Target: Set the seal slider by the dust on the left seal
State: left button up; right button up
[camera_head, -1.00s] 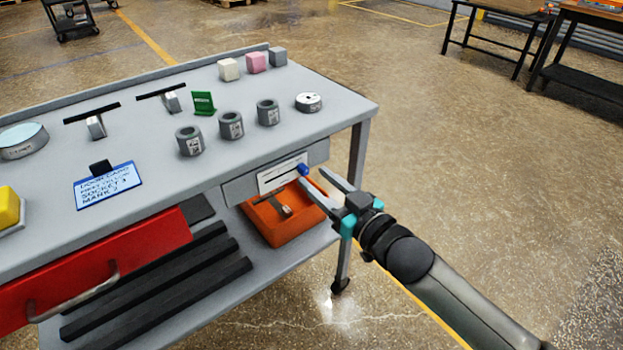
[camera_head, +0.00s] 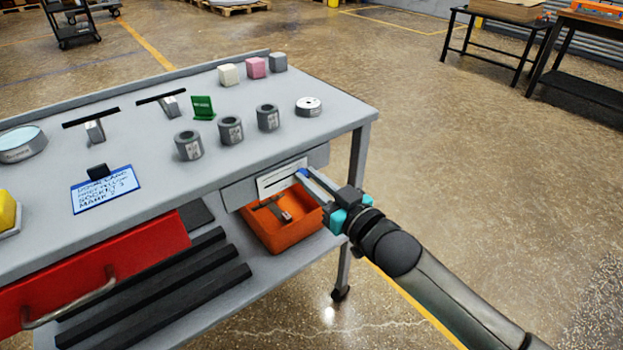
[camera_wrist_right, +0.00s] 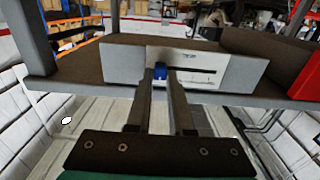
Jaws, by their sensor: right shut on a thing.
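The slider is a blue knob (camera_head: 303,172) on a white plate (camera_head: 281,179) with a dark slot, on the table's front under its edge. In the right wrist view the blue knob (camera_wrist_right: 160,70) sits at the left end of the slot. My right gripper (camera_head: 310,177) is shut on the knob, its fingers partly hiding it. Two black bars on grey blocks, a left one (camera_head: 91,118) and a right one (camera_head: 161,97), stand on the table. I cannot tell which thing is the left seal, nor make out dust. My left gripper is not in view.
An orange bin (camera_head: 284,231) sits on the lower shelf below the plate. A red drawer (camera_head: 130,254) with a handle is to the left. Several grey cylinders, small cubes and a blue-edged card (camera_head: 105,190) are on the grey tabletop.

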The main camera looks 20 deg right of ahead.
aim_at(265, 186)
grip_shut()
dwell(0.8)
jog(key=a+p, duration=0.1)
jog(key=a, duration=0.1)
jog(key=s+a+p, duration=0.1)
jog(key=a, duration=0.1)
jog(key=s+a+p, duration=0.1)
jog(key=a, duration=0.1)
jog(key=shift+s+a+p, duration=0.1)
jog(key=shift+s+p, duration=0.1)
jog(key=shift+p, duration=0.1)
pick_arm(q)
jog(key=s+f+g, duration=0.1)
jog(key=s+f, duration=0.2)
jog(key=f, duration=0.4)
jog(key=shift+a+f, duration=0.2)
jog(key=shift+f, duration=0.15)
pick_arm(e)
jog(key=shift+s+a+f, duration=0.1)
jog(key=shift+s+a, duration=0.05)
jog(key=shift+a, duration=0.35)
jog(key=o, duration=0.6)
grip_release()
jog(key=shift+a, duration=0.1)
jog(key=shift+c, duration=0.2)
jog(key=shift+o, duration=0.3)
